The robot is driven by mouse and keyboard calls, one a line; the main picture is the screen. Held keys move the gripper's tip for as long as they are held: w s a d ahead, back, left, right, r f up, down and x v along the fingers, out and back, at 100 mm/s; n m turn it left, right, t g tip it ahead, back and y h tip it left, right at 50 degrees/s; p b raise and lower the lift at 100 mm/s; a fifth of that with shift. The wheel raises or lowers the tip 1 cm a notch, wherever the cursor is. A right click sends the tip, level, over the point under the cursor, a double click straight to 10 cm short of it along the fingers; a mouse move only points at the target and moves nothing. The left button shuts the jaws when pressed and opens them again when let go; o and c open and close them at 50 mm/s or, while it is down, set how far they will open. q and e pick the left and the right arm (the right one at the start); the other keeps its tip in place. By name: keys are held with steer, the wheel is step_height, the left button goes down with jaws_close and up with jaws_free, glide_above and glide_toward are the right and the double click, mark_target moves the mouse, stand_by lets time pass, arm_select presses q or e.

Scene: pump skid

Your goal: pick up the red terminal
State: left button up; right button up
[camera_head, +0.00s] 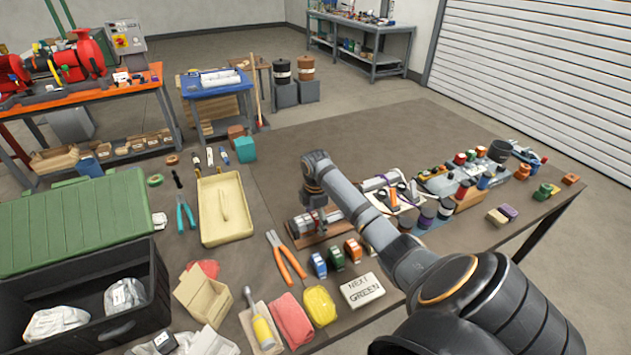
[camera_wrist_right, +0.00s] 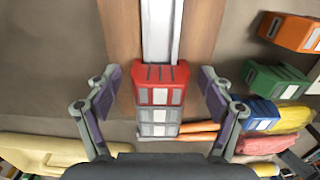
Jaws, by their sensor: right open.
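The red terminal (camera_wrist_right: 160,84) shows in the right wrist view, at the end of a metal rail (camera_wrist_right: 158,30) on a brown wooden board (camera_wrist_right: 122,38). Grey terminals (camera_wrist_right: 159,122) sit in line directly beside it. My right gripper (camera_wrist_right: 158,82) is open, with one finger on each side of the red terminal and a gap on both sides. My left gripper is not in view.
Loose blue (camera_head: 318,265), green (camera_head: 336,258) and orange (camera_head: 353,250) terminals stand in front of the board. Orange-handled pliers (camera_head: 288,260) lie left of them, near a cream tray (camera_head: 225,237). A card (camera_head: 362,290) reads "NEXT GREEN". Spools (camera_head: 427,213) stand to the right.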

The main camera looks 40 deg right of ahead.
mark_target(315, 215)
steer(key=c, duration=1.2)
step_height(315, 215, up, 10)
steer(key=shift+r, duration=0.1)
steer(key=shift+c, duration=0.2)
